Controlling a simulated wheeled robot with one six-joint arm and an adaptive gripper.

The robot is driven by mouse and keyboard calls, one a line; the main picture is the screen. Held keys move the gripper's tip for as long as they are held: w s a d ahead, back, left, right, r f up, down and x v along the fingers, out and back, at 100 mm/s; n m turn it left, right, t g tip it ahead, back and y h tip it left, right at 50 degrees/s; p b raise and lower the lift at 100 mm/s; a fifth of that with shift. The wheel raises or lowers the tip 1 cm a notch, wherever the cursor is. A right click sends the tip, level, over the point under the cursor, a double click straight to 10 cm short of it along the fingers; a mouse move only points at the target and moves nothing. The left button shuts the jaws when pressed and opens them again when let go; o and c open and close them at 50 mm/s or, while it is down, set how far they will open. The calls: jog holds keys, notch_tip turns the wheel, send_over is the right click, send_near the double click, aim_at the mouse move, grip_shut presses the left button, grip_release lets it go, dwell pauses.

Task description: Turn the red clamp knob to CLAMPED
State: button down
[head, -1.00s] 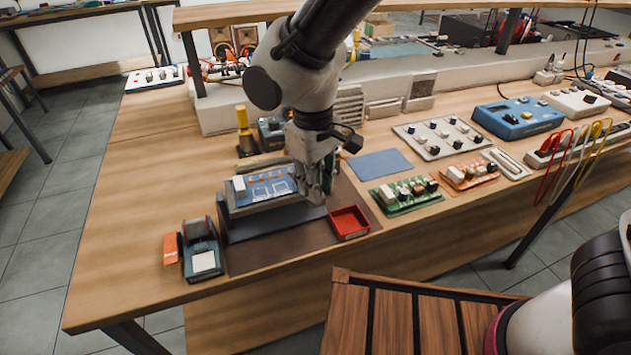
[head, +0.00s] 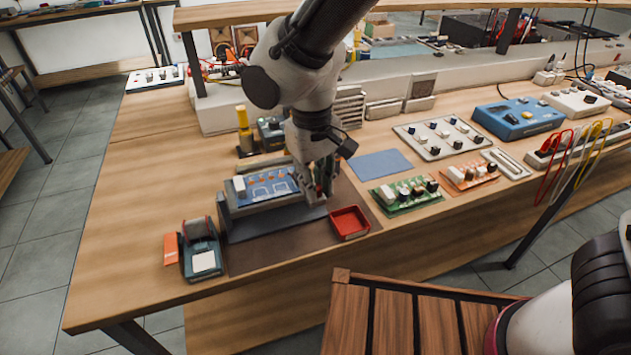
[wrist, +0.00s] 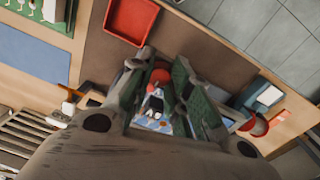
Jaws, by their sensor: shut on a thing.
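The red clamp knob (wrist: 161,76) shows in the wrist view between the fingers of my gripper (wrist: 160,72). My gripper is shut on it. In the head view my gripper (head: 322,192) is at the right end of a grey fixture (head: 262,205), and the knob is hidden there behind the fingers. The fixture holds a blue circuit board (head: 268,186) with a white block and orange parts. I cannot read any CLAMPED marking in either view.
A red tray (head: 349,222) lies close to the right of my gripper on the brown mat (head: 270,248). A dark device with a white label (head: 203,262) stands at the left. A blue mat (head: 380,164) and a green board (head: 405,195) lie to the right.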

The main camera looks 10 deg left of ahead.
jog(key=c, duration=1.3)
grip_release()
jog(key=r, duration=1.2)
jog(key=shift+s+a, duration=0.15)
jog(key=shift+a, duration=0.05)
